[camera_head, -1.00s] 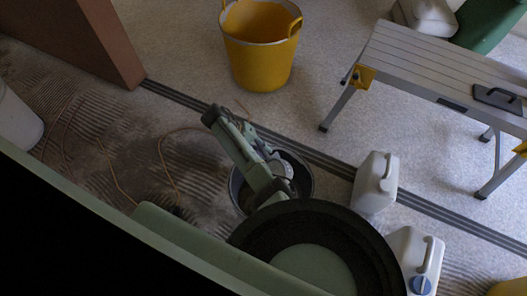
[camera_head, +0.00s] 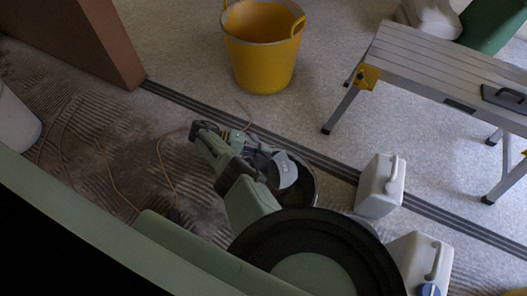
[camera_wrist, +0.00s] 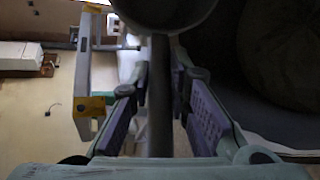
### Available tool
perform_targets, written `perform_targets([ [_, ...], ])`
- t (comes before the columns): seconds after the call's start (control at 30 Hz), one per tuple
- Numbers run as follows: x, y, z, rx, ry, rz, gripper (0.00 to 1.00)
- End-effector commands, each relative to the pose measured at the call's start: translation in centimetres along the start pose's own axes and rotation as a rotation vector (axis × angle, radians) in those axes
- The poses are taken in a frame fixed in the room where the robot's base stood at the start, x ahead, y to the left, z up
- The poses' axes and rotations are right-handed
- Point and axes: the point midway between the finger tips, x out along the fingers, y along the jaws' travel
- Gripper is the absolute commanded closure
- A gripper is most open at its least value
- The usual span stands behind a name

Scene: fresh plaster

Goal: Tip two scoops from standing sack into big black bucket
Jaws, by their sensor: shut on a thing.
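The big black bucket (camera_head: 313,188) stands on the floor near the middle of the head view, partly hidden by my arm. My gripper (camera_wrist: 160,80) is shut on the dark handle of a scoop (camera_wrist: 160,115). The scoop's grey bowl also shows in the head view (camera_head: 284,172), over the bucket, its face tilted. Whether it holds any material cannot be seen. In the wrist view a large dark round opening, probably the bucket, lies right of the scoop. A pale, sack-like thing (camera_head: 434,16) stands at the top right; I cannot tell if it is the standing sack.
A yellow bucket (camera_head: 262,62) stands at the back. A folding workbench (camera_head: 440,70) is at the right. Two white canisters (camera_head: 380,187) (camera_head: 420,258) stand right of the black bucket. A brown upright panel (camera_head: 85,40) is at the left. A cable (camera_head: 170,180) lies on the floor.

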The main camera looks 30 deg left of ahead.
Motion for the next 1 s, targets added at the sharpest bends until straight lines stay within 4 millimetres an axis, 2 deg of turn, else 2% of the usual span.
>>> perform_targets([
  [0.57, 0.0, 0.1, 0.0, -0.002, 0.0, -0.004, 1.0],
  [1.0, -0.5, 1.4, 0.3, -0.091, 0.009, -0.208, 1.0],
])
